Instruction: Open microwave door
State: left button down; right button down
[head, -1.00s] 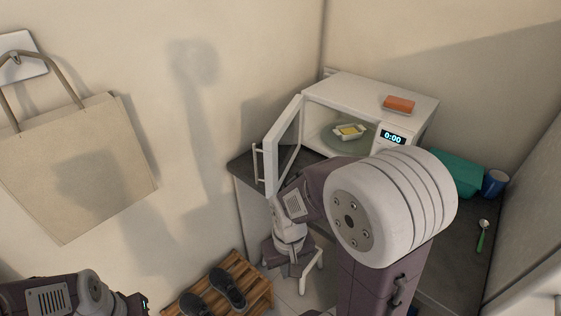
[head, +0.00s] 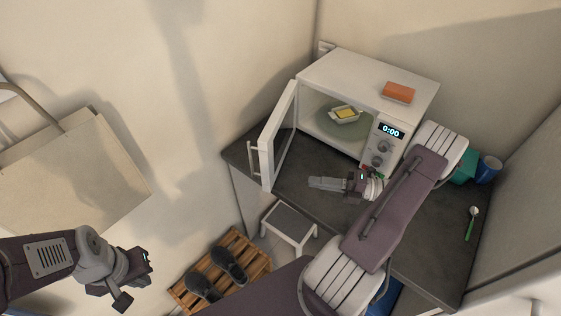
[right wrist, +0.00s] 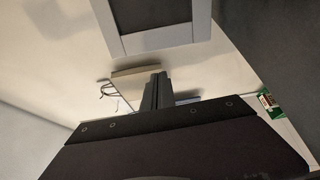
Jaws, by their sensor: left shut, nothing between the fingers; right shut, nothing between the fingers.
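The white microwave (head: 355,85) stands on the dark counter at the back. Its door (head: 278,135) is swung wide open to the left, with its handle (head: 253,160) on the outer face. The cavity shows a yellow-topped dish on a round plate. My right gripper (head: 318,183) is shut and empty over the counter, right of the door and in front of the microwave, pointing left, apart from the handle. Its fingers show in the right wrist view (right wrist: 157,90). My left gripper (head: 122,300) is shut and empty at the lower left, far from the microwave.
An orange block (head: 398,92) lies on the microwave. A blue cup (head: 488,169) and a green-handled spoon (head: 471,224) are on the counter (head: 425,245) at right. A stool (head: 289,222) and a wooden rack (head: 240,245) with shoes stand below. A bag (head: 75,180) hangs at left.

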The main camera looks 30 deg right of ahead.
jog(key=s+d+m+t, duration=0.1)
jog(key=d+m, duration=0.1)
jog(key=p, duration=0.5)
send_near(269, 168)
jog(key=shift+t+h, duration=0.3)
jog(key=shift+h, duration=0.1)
jog(key=x, duration=0.6)
jog(key=shift+w+a, duration=0.15)
jog(key=shift+a, duration=0.3)
jog(key=shift+b, duration=0.3)
